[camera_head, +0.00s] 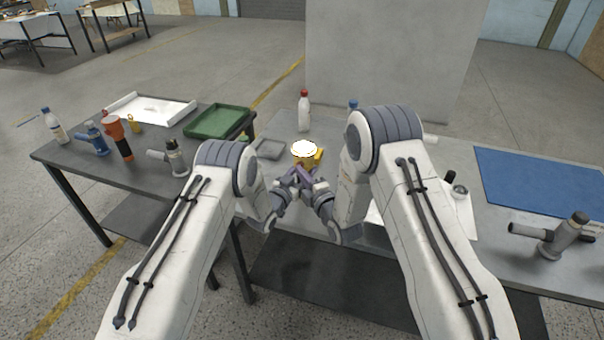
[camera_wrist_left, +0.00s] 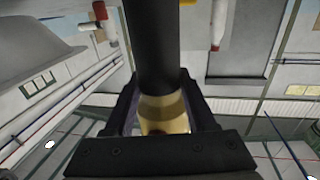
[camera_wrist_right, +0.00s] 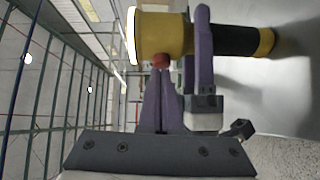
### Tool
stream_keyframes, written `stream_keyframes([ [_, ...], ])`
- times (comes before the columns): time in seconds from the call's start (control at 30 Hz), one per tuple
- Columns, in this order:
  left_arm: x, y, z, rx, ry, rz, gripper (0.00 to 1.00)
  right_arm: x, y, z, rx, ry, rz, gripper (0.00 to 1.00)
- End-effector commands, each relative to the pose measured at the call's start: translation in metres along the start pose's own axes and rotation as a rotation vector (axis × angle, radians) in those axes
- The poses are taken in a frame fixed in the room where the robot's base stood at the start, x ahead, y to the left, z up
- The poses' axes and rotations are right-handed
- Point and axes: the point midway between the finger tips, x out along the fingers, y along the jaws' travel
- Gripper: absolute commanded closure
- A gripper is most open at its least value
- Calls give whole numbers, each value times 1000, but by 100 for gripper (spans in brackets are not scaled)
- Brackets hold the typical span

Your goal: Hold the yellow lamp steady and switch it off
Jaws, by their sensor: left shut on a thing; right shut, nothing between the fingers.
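The yellow lamp (camera_head: 317,157) stands up over the table with its bright white face on top, so it is lit. In the right wrist view its yellow head (camera_wrist_right: 170,37), red button (camera_wrist_right: 160,60) and black handle (camera_wrist_right: 235,40) show. My left gripper (camera_head: 291,180) is shut on the lamp; one purple finger crosses it just behind the head. The left wrist view shows the dark handle (camera_wrist_left: 156,45) running between the fingers. My right gripper (camera_wrist_right: 160,72) is shut and empty, its tips right at the red button. I cannot tell whether they press it.
A white bottle with a red cap (camera_head: 304,112) stands behind the lamp. A grey tray (camera_head: 268,149) lies left of it. A green tray (camera_head: 220,122) and an orange torch (camera_head: 118,137) are on the left table. A blue mat (camera_head: 540,182) lies at the right.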

Motion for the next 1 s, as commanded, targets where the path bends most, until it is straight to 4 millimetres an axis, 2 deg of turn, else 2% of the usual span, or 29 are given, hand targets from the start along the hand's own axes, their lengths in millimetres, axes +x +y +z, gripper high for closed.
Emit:
stream_keyframes([
  [0.33, 0, 0, 0, 0, 1, 0, 100, 2, 0, 0, 0, 0, 0, 100],
  [0.57, 0, 1, 0, 0, 0, 1, 100, 14, 1, 14, 0, -2, 0, 100],
  [0.87, -1, 2, 1, 0, -2, 5, 100, 12, -1, 15, 1, -7, -4, 100],
  [1.0, -1, 2, 2, -1, -4, 4, 100, -1, -1, 16, 1, -7, -5, 100],
])
